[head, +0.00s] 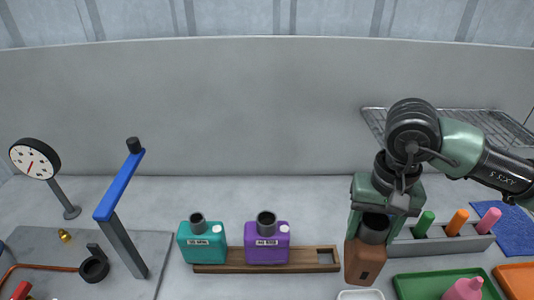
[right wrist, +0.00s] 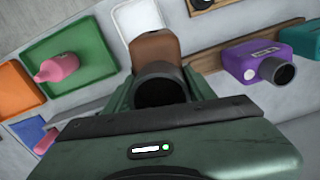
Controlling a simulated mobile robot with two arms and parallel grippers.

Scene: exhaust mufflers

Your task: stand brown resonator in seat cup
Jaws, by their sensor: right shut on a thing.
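The brown resonator (head: 365,264), a boxy body with a dark round neck, is in my right gripper (head: 374,222). It hangs upright or nearly so just right of the wooden rack (head: 232,268). In the right wrist view the green fingers (right wrist: 160,88) are shut around the black neck, with the brown body (right wrist: 155,46) beyond. A teal resonator (head: 202,243) and a purple resonator (head: 267,242) stand on the rack. My left gripper is not in view.
A white tray (head: 360,294) lies in front of the brown resonator. A green tray (head: 410,285) with a pink bottle (head: 464,289) and a grey block with coloured pegs (head: 441,244) are right. A blue-topped post (head: 122,190), gauge (head: 35,158) and black cup (head: 94,269) are left.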

